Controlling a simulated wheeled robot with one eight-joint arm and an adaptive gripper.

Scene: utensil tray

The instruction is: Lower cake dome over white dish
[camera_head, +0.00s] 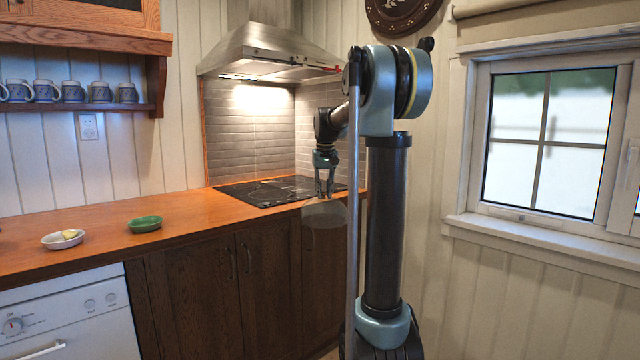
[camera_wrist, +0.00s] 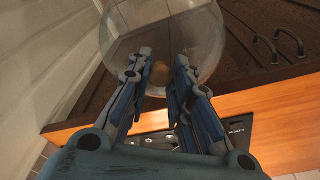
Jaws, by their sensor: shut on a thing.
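The cake dome (camera_head: 325,213) is a clear glass bowl shape hanging from my gripper (camera_head: 325,190), in front of the counter edge by the cooktop. In the wrist view, the dome (camera_wrist: 185,40) lies beyond the fingers, and my gripper (camera_wrist: 160,85) is shut on its small round knob (camera_wrist: 159,72). The white dish (camera_head: 63,239) is on the wooden counter at the left, well apart from the dome, with a yellow piece (camera_head: 69,234) in it. The white dish does not show in the wrist view.
A green dish (camera_head: 145,224) stands on the counter to the right of the white dish. The black cooktop (camera_head: 265,191) is behind my gripper, under a range hood (camera_head: 270,52). Mugs (camera_head: 72,91) line a shelf at upper left. The counter (camera_head: 190,215) between green dish and cooktop is clear.

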